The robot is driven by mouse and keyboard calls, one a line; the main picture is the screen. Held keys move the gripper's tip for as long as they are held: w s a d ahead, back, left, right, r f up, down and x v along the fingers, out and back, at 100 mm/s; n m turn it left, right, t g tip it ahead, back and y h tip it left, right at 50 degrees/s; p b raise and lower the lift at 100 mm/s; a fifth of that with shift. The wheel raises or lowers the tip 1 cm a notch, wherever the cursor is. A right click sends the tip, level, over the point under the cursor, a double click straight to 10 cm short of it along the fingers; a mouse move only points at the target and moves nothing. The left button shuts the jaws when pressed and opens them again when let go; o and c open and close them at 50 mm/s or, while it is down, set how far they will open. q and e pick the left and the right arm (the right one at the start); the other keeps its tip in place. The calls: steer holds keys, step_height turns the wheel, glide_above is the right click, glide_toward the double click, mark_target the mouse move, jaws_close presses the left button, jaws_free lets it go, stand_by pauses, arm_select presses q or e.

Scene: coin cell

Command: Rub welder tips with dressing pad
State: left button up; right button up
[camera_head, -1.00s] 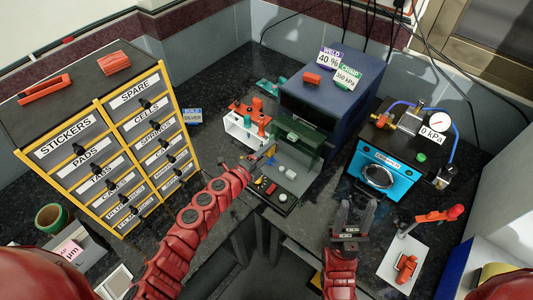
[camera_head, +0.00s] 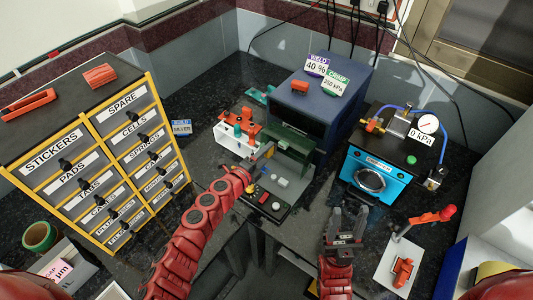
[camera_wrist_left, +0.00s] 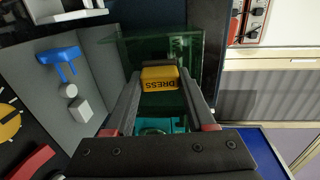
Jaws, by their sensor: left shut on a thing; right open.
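The dressing pad (camera_wrist_left: 160,79) is a yellow block marked DRESS. It is held between the fingertips of my left gripper (camera_wrist_left: 158,84) in the left wrist view. In the head view my left gripper (camera_head: 264,152) is at the open front of the dark blue welder (camera_head: 326,88), by its green shield (camera_head: 292,143). The welder tips cannot be made out, so I cannot tell whether the pad touches them. My right gripper (camera_head: 346,217) is open and empty, in front of the blue press.
A blue press (camera_head: 372,176) with a gauge stands right of the welder. A white rack (camera_head: 232,138) with red and teal tools stands left of it. A labelled drawer cabinet (camera_head: 93,165) fills the left. A white plate with a red-handled tool (camera_head: 402,268) lies front right.

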arm_select(q)
steer(key=shift+b+x, duration=0.35)
steer(key=shift+x, duration=0.6)
stand_by(0.3)
steer(key=shift+s+d+f, duration=0.1)
steer(key=shift+s+d, duration=0.15)
steer(key=shift+d, duration=0.2)
steer(key=shift+w+a, duration=0.4)
steer(key=shift+a, duration=0.05)
stand_by(0.4)
